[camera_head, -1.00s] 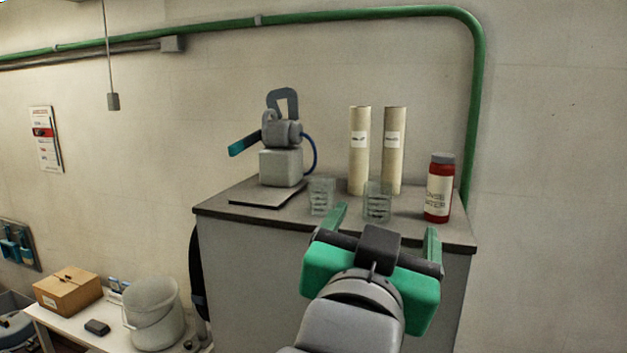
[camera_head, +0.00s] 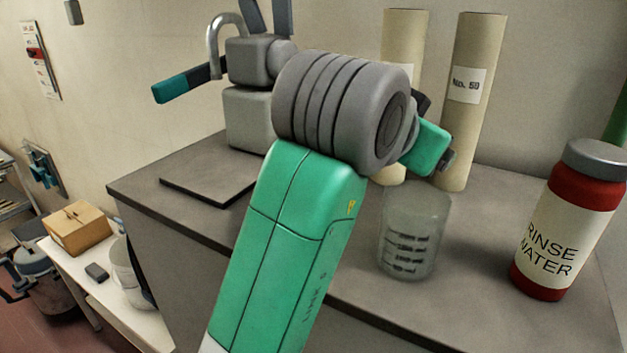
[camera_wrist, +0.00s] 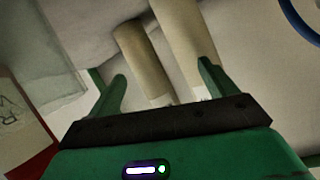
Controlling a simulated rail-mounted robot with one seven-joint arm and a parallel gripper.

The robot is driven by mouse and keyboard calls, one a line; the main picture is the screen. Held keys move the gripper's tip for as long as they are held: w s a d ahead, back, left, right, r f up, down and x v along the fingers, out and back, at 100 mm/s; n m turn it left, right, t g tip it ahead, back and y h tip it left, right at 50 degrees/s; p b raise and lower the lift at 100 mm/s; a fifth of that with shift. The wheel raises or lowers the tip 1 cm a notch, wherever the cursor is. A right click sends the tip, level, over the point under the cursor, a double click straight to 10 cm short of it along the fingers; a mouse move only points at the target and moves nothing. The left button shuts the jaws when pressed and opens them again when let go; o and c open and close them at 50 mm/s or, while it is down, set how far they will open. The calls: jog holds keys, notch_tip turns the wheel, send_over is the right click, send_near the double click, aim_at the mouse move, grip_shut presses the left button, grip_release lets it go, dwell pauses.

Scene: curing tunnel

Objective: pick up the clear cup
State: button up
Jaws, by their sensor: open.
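A clear cup (camera_head: 414,235) with dark measuring marks stands upright on the grey counter (camera_head: 345,290), left of the red bottle. In the wrist view a clear, pale shape at the upper left (camera_wrist: 50,65) looks like a cup close to the camera. A second clear cup, seen earlier, is not visible in the head view; my arm covers that area. My gripper (camera_wrist: 162,72) is open, with nothing between its fingers and the two tubes beyond them. In the head view its green body shows behind and above the visible cup; its fingers are mostly hidden.
Two tall cardboard tubes (camera_head: 472,105) stand behind the cup. A red rinse water bottle (camera_head: 570,220) stands at the right. A grey device (camera_head: 250,120) and a dark flat plate (camera_head: 208,180) are at the left. The counter's front strip is clear.

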jog(key=a+g, duration=0.1)
jog(key=a+f+g+y, duration=0.1)
jog(key=a+f+g+y+b, duration=0.1)
jog(key=shift+w+a, duration=0.3)
jog(key=shift+a, duration=0.05)
jog(key=shift+g+y, duration=0.6)
jog(key=shift+g, duration=0.3)
jog(key=a, duration=0.3)
jog(key=a+b, duration=0.1)
jog(key=shift+s+a+r, duration=0.1)
jog(key=shift+s+a, duration=0.05)
jog(key=shift+s, duration=0.2)
jog(key=s+a+r+g+y, duration=0.1)
jog(key=s+a+r+g, duration=0.25)
jog(key=a, duration=0.45)
jog(key=shift+n+t, duration=0.35)
jog(key=shift+n, duration=0.05)
jog(key=shift+s+b+x, duration=0.2)
jog(key=shift+x, duration=1.9)
jog(key=shift+s+b+x, duration=0.15)
jog(key=shift+s+x, duration=0.05)
jog(key=shift+x, duration=1.9)
jog(key=shift+a+f, duration=0.15)
jog(key=c, duration=1)
